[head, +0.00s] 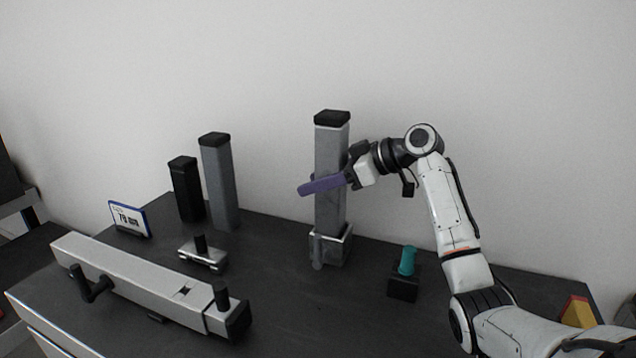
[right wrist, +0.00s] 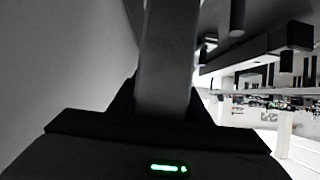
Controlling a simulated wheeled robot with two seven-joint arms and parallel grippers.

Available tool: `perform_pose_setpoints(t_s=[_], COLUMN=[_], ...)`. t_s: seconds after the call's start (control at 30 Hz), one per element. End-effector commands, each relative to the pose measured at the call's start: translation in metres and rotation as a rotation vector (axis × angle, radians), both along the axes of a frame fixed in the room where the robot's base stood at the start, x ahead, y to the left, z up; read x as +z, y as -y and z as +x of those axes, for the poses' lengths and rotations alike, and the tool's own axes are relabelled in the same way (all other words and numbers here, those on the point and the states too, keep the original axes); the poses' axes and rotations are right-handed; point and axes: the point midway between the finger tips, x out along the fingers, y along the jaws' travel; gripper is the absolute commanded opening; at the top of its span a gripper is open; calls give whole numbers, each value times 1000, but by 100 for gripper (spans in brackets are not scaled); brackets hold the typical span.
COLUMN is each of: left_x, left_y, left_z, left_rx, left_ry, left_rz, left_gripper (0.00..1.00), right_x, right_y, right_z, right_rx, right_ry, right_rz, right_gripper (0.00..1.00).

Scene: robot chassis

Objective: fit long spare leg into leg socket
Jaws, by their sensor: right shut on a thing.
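A long grey leg with a black cap (head: 331,150) stands upright at the middle of the table in the head view. My right gripper (head: 328,184), with purple fingers, is shut on it at about mid-height. The leg's lower end meets the grey square leg socket (head: 333,250), and the socket walls hide that end. I cannot tell how deep it sits. In the right wrist view the leg (right wrist: 168,60) runs up from between the dark gripper parts. My left gripper is not in view.
A black post (head: 185,190) and a grey post (head: 218,185) stand at the back left. A teal peg (head: 407,262) stands on a black block right of the socket.

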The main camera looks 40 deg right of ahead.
Motion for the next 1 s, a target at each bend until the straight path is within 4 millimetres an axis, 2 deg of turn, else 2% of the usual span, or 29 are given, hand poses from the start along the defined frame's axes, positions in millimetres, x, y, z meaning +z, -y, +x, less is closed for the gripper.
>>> perform_pose_setpoints(t_s=[0.1, 0.13, 0.23, 0.63, 0.77, 1.0], left_x=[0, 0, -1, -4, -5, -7], left_y=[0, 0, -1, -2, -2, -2], left_z=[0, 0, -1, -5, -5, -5], left_rx=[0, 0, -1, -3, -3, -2], left_ry=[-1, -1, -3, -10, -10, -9], left_rz=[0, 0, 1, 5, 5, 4], left_gripper=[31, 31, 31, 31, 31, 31], right_x=[3, -1, -1, 3, 13, 37], right_y=[0, 0, 0, 4, 13, 34], right_z=[0, 0, 0, -6, -23, -63], right_rx=[-1, 0, 0, 0, -2, -2], right_ry=[6, -4, -4, -4, -2, -3], right_rz=[0, -1, -1, -1, -5, -4], right_gripper=[0, 47, 62, 62, 62, 62])
